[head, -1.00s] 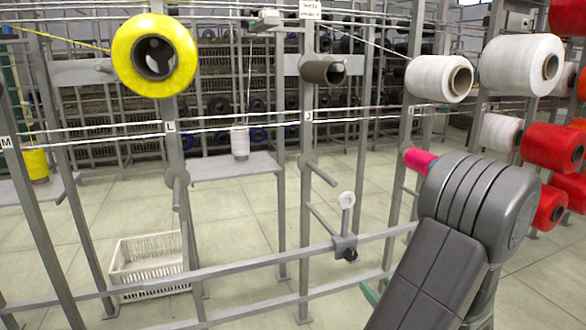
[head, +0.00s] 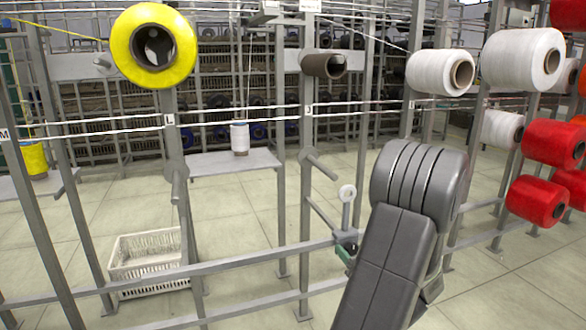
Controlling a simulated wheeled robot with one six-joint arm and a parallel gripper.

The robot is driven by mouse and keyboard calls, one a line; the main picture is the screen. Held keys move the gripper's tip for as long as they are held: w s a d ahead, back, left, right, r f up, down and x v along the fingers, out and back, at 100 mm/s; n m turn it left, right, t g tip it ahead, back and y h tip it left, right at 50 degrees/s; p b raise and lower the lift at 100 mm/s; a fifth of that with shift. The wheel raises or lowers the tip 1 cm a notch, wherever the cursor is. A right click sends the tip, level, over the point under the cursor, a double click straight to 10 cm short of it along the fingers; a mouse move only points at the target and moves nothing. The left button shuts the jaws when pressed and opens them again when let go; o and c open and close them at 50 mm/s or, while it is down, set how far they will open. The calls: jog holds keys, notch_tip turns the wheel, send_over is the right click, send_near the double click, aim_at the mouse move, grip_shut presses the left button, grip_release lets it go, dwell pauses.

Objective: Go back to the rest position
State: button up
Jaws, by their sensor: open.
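My arm (head: 400,225) rises from the bottom edge, right of centre, and its rounded grey joint (head: 418,175) stands in front of the rack post. My gripper cannot be made out; the arm hides what lies behind it. A small green piece (head: 344,256) shows at the arm's left edge, beside the clamp on the rail, and I cannot tell what it belongs to. No bobbin is seen in my hold.
The rack carries a yellow bobbin (head: 153,47), a brown tube (head: 323,63), white bobbins (head: 437,73) and red bobbins (head: 538,200). A white crate (head: 147,263) stands on the floor behind the lower rail (head: 240,258). Floor at the lower right is clear.

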jog(key=m, duration=0.4)
jog(key=shift+s+m, duration=0.1)
jog(key=shift+m, duration=0.3)
jog(key=m, duration=0.5)
jog(key=shift+r, duration=0.1)
jog(key=m, duration=0.5)
jog(key=shift+r+m, duration=0.1)
jog(key=shift+m, duration=0.2)
jog(key=m+p, duration=0.2)
jog(key=shift+r+m, duration=0.1)
jog(key=shift+m, duration=0.6)
